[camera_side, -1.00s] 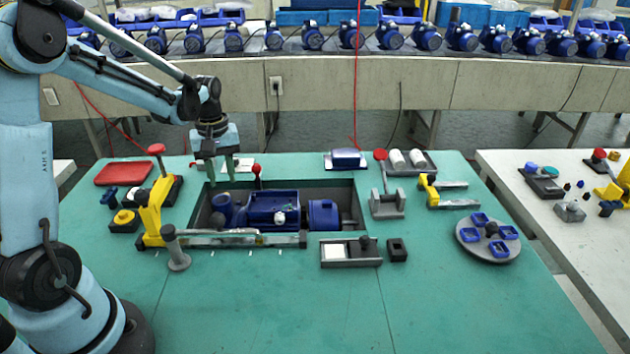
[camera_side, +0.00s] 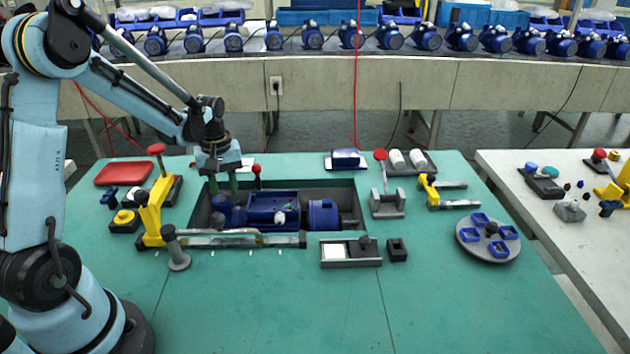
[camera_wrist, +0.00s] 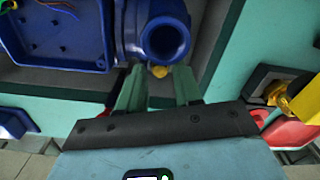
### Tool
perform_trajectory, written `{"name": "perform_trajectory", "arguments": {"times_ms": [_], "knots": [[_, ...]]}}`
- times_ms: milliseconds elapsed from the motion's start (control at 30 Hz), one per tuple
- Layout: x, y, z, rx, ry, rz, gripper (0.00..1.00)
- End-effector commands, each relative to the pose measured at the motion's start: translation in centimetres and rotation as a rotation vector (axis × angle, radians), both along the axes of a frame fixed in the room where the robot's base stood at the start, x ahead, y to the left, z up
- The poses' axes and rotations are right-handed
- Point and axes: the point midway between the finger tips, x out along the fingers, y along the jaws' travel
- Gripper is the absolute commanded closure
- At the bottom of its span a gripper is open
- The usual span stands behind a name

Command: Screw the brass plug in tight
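The brass plug (camera_wrist: 159,71) shows in the wrist view as a small yellow disc at the edge of the blue pump's round port (camera_wrist: 165,42). My gripper (camera_wrist: 159,74) has two green fingers, open, one on each side of the plug with a gap to each. How deep the plug sits is hidden. In the side view my gripper (camera_side: 223,190) reaches down over the left end of the blue pump (camera_side: 272,206), which lies in a recessed tray (camera_side: 345,184). The plug cannot be made out there.
A yellow toggle clamp (camera_side: 153,215) and a grey post (camera_side: 176,250) stand left of the recess. A red-knobbed lever (camera_side: 257,178) rises behind the pump. A grey fixture (camera_side: 350,253) stands in front. The front of the green table is clear.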

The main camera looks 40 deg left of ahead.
Motion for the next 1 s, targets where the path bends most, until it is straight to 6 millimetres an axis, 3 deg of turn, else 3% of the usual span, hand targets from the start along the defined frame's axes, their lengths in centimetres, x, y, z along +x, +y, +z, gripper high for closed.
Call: {"name": "perform_trajectory", "arguments": {"times_ms": [33, 200, 467, 800, 1000], "knots": [[0.0, 0.0, 0.01, 0.0, 0.0, 0.0, 0.74], [0.0, 0.0, 0.01, 0.0, 0.0, 0.0, 1.0], [0.0, 0.0, 0.01, 0.0, 0.0, -0.043, 1.0], [0.0, -0.01, -0.03, 0.0, 0.0, -0.463, 1.0], [0.0, -0.01, -0.04, 0.0, 0.0, -0.606, 1.0]]}}
